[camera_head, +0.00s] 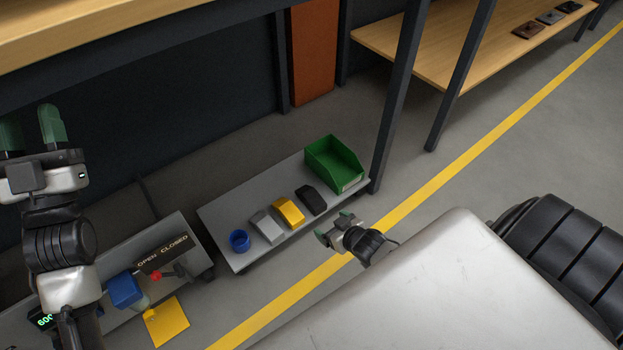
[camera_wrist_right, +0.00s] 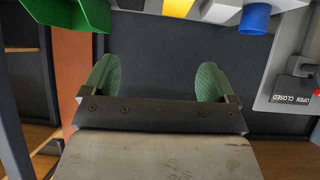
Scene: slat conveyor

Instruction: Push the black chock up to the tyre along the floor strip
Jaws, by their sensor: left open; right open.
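A black wedge-shaped block (camera_head: 311,200), which looks like the chock, lies on a low grey platform (camera_head: 240,258) between a yellow block and a green bin. Its edge also shows at the top of the right wrist view (camera_wrist_right: 130,4). My right gripper (camera_head: 334,225) is open and empty, in front of the platform's near edge in the picture and apart from the black block; its green fingers are spread in the wrist view (camera_wrist_right: 157,82). My left gripper (camera_head: 31,132) is open and empty at the far left. I cannot make out a tyre.
The platform also holds a blue cup (camera_head: 239,241), a grey block (camera_head: 267,227), a yellow block (camera_head: 289,212) and a green bin (camera_head: 333,165). A yellow line (camera_head: 485,140) crosses the floor. Dark posts (camera_head: 399,100) stand behind. A lower-left bench has an OPEN/CLOSED panel (camera_head: 162,252).

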